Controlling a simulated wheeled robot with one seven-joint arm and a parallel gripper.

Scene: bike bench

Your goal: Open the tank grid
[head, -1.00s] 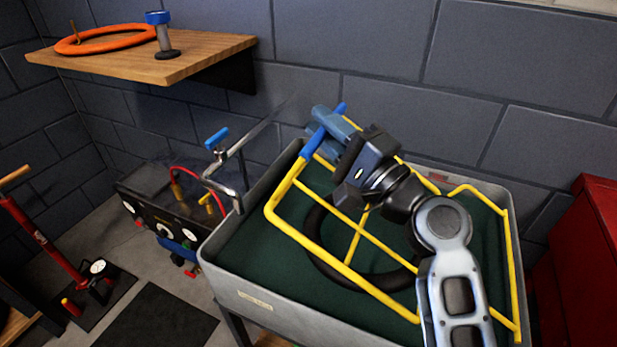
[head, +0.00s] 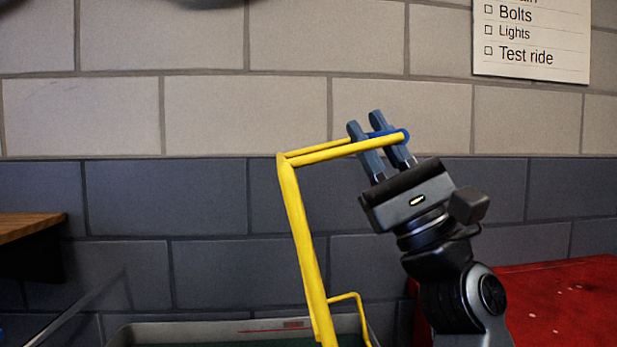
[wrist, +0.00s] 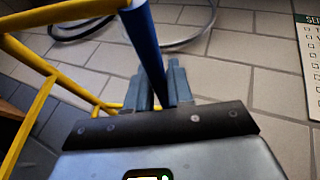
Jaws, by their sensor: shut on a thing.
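The tank grid (head: 303,235) is a yellow bar frame with a blue grip sleeve (wrist: 145,45). In the head view it stands steeply raised above the tank, its top edge high against the wall. My gripper (head: 378,140) is shut on the blue sleeve at that top edge. In the wrist view the sleeve runs between my fingers (wrist: 156,85). The tank (head: 130,335) shows only its back rim and a strip of dark green inside at the bottom of the head view. The rest of the tank is out of the picture.
A grey block wall stands behind the grid, with a paper checklist (head: 530,40) at upper right. A red cabinet top (head: 560,300) is at lower right. A wooden shelf (head: 30,228) juts in at left.

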